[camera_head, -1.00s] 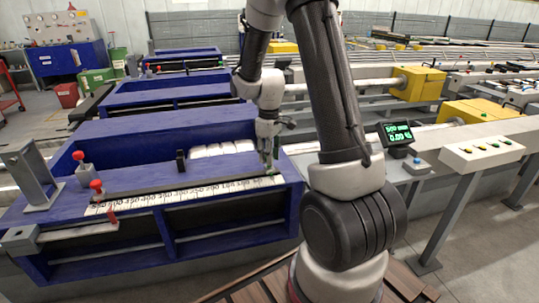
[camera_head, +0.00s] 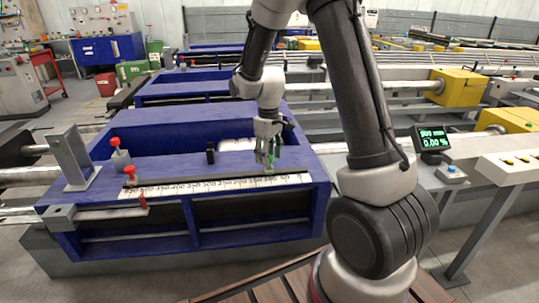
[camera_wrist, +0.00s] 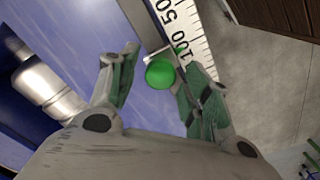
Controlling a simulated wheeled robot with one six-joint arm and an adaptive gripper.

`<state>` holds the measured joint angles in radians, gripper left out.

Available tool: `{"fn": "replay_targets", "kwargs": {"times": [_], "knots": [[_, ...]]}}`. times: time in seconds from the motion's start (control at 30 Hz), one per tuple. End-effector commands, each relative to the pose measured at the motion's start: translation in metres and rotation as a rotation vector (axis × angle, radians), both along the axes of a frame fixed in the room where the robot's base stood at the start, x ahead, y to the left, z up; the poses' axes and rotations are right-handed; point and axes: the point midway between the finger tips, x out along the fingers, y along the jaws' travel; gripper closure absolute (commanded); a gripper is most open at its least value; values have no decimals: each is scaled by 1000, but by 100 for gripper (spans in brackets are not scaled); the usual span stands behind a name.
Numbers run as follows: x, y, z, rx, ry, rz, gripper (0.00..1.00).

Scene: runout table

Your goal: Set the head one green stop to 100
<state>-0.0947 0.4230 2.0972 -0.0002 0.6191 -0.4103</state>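The green stop shows in the wrist view as a round green knob (camera_wrist: 160,72) beside a white scale (camera_wrist: 195,40). A small green mark by the knob lies close to the printed 100; the exact line is too small to read. My gripper (camera_wrist: 157,68) has its fingers apart on either side of the knob. The right finger looks close to the knob or touching it, and a gap shows at the left finger. In the head view my gripper (camera_head: 268,160) is low over the right part of the scale (camera_head: 215,187), and its fingers mostly hide the green stop.
Two red-knobbed stops (camera_head: 131,173) stand at the left of the blue table (camera_head: 265,225). A black upright piece (camera_head: 210,153) stands behind the scale. A display (camera_head: 432,138) with green figures and a button panel (camera_head: 510,165) are at the right.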

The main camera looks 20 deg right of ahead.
Motion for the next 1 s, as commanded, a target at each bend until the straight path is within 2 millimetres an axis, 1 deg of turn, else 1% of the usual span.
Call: {"fn": "replay_targets", "kwargs": {"times": [0.23,0.37,0.47,0.7,0.8,0.9,1.0], "knots": [[0,0,0,0,1,0,49],[0,0,8,0,0,0,49],[0,0,24,0,-2,0,49],[0,0,79,1,-3,0,49],[0,0,97,1,-3,0,49],[0,0,110,0,0,0,49],[0,0,117,0,0,0,49]]}}
